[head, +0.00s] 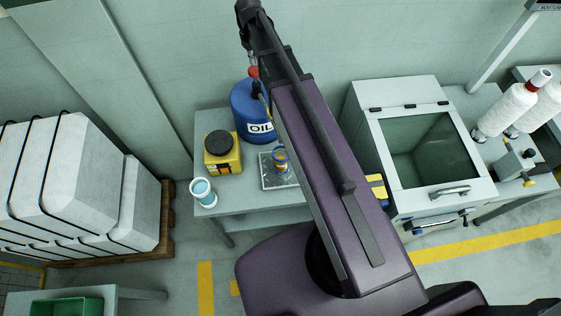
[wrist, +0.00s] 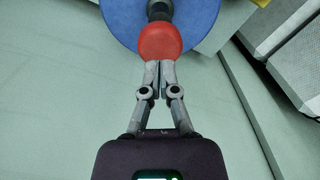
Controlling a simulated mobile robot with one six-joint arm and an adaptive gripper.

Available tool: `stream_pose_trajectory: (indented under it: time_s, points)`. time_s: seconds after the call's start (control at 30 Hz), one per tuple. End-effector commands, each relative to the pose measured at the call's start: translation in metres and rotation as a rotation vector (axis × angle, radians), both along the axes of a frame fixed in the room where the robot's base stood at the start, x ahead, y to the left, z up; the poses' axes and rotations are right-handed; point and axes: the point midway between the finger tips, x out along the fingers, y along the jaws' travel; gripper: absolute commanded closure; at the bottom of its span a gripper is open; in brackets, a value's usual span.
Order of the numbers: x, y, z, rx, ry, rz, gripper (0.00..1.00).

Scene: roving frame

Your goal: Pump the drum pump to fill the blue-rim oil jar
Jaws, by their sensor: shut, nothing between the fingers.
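The blue drum (head: 250,122) marked OIL stands at the back of the grey workbench. Its pump has a red knob (head: 253,71) on top, which also shows in the wrist view (wrist: 160,41) above the blue drum top (wrist: 197,18). My gripper (wrist: 160,66) is shut and empty, its fingertips at the near edge of the red knob. I cannot tell whether they touch it. A small jar (head: 280,158) with a blue rim and an amber band stands on a metal tray (head: 270,182) in front of the drum. My arm hides part of the drum's right side.
A yellow container (head: 235,162) with a black lid stands left of the tray. A clear cup (head: 204,193) with pale blue inside is near the bench's front left corner. A glass-lidded cabinet (head: 405,115) stands right. Wrapped white blocks (head: 75,180) sit on a pallet at left.

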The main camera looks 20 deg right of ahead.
Motion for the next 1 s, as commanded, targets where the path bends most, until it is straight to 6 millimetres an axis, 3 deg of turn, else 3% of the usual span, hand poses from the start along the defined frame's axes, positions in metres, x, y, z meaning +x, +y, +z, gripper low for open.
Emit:
stream_pose_trajectory:
  time_s: [0.5, 1.0]
  points:
    - [0.0, -0.001, -0.001, 0.0, 0.0, -0.001, 1.0]
    - [0.0, -0.001, -0.022, 0.0, 0.0, -0.002, 1.0]
